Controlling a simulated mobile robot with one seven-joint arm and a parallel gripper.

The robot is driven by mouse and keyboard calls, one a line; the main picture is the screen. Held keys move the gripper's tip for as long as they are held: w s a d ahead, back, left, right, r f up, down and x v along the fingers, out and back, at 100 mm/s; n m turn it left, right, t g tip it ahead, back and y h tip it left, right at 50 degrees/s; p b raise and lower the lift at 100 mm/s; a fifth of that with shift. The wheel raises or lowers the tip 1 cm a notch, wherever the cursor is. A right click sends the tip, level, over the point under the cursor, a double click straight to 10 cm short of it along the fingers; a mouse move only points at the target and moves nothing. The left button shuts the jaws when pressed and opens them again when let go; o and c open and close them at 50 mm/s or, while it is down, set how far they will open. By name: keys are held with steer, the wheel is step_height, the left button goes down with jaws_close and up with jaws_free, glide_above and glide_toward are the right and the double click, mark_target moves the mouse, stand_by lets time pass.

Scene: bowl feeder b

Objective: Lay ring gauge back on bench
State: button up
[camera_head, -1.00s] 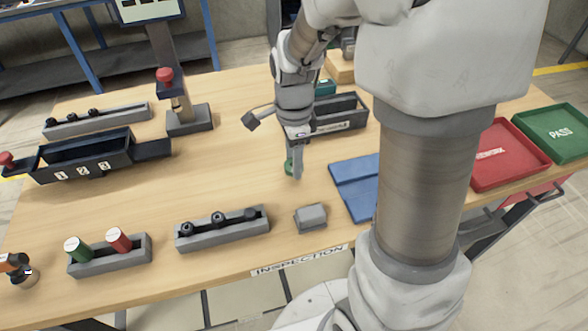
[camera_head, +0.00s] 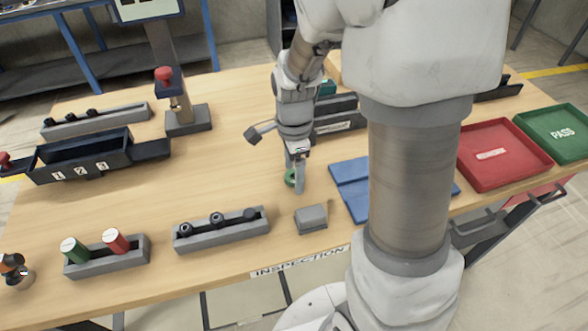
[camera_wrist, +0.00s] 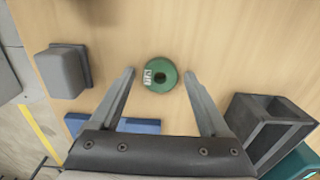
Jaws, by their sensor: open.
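The ring gauge is a green ring with a dark centre hole and a small white label. In the wrist view the ring gauge (camera_wrist: 160,75) lies flat on the bare wooden bench (camera_wrist: 210,40), between and just beyond the tips of my gripper (camera_wrist: 158,75). The jaws are apart and no finger appears to touch the ring. In the head view the ring gauge (camera_head: 290,178) shows as a green patch partly hidden behind my gripper (camera_head: 298,188), low over the bench.
A grey block (camera_head: 311,218) and blue mat (camera_head: 350,185) are close by. A dark bin (camera_head: 340,116) stands behind the gripper. A grey rack (camera_head: 222,230) is at front left, the red tray (camera_head: 497,155) at right. Bare bench lies to the left.

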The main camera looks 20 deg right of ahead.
step_height(320, 180, up, 11)
steer(key=p, duration=0.3)
steer(key=s+r+n+t, duration=0.5)
steer(key=s+r+n, duration=0.5)
steer(key=s+n, duration=0.4)
steer(key=shift+r+n+t, duration=0.3)
steer(key=shift+r+n, duration=0.05)
steer(key=shift+n, duration=1.65)
